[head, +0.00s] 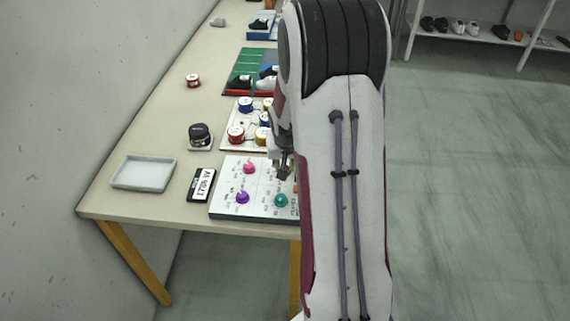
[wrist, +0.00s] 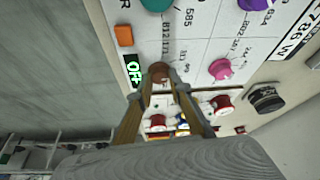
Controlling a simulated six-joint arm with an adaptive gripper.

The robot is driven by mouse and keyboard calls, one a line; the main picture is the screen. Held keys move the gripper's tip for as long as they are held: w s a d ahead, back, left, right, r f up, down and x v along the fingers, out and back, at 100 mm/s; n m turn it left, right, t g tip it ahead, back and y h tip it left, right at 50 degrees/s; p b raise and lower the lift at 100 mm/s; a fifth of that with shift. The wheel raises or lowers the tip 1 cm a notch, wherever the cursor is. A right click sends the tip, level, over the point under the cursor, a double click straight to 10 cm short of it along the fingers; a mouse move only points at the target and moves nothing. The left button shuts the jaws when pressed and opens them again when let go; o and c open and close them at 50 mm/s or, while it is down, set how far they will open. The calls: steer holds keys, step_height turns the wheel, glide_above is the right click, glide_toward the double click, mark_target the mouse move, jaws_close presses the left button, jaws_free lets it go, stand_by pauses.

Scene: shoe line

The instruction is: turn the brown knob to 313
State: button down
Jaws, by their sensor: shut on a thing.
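The brown knob (wrist: 158,70) stands on the white panel (wrist: 195,50), between my fingertips in the wrist view. My gripper (wrist: 160,79) is shut on it. Printed numbers surround the knob, but they are upside down and too small to read surely, so I cannot tell its setting. A small display (wrist: 134,70) beside the knob reads OFF in green.
The panel also bears a pink knob (head: 249,168), a purple knob (head: 242,197), a teal knob (head: 281,200) and an orange block (wrist: 124,35). A number plate (head: 201,185) and a grey tray (head: 143,174) lie left. A board with several spools (head: 228,145) stands behind.

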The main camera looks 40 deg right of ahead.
steer(key=shift+s+d+n+y, duration=0.15)
steer(key=shift+n+y, duration=0.55)
steer(key=shift+n, duration=1.2)
steer(key=shift+d+f+n+t+y, duration=0.15)
steer(key=shift+n+y, duration=0.25)
steer(key=shift+n, duration=0.65)
steer(key=shift+r+n+t+y, duration=0.15)
steer(key=shift+n+y, duration=0.25)
steer(key=shift+n, duration=0.65)
steer(key=shift+f, duration=0.1)
steer(key=c, duration=1.8)
jaws_free()
steer(key=shift+c, duration=0.2)
steer(key=shift+r, duration=0.25)
steer(key=shift+s+r, duration=0.15)
steer(key=shift+r, duration=0.25)
steer(key=v, duration=1)
steer(key=shift+s+r, duration=0.25)
steer(key=shift+r, duration=0.1)
